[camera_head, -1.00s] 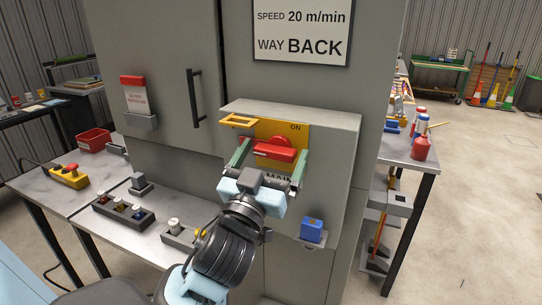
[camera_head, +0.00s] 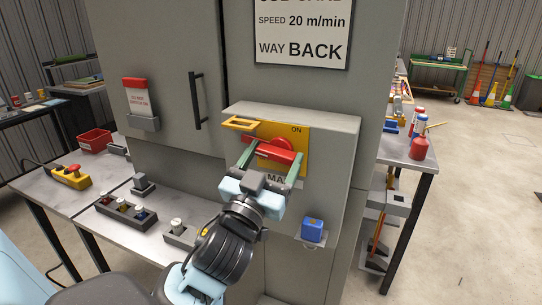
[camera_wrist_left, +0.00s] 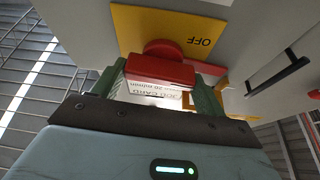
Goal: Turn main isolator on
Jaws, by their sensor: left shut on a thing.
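The main isolator is a red rotary handle (camera_head: 274,150) on a yellow plate (camera_head: 298,134), on the front of a grey box. The plate reads ON at its upper right. In the left wrist view the red handle (camera_wrist_left: 160,70) sits between the green fingers, and OFF shows upside down on the yellow plate (camera_wrist_left: 190,32). My left gripper (camera_head: 271,160) is shut on the handle, one finger at each end of the bar. It partly hides the MAIN label below. My right gripper is not in view.
A yellow bracket (camera_head: 238,124) juts from the box's upper left. A blue padlock-like block (camera_head: 312,230) sits on a small shelf below right. A cabinet door handle (camera_head: 196,98) stands to the left. Button boxes (camera_head: 125,212) lie on the bench at lower left.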

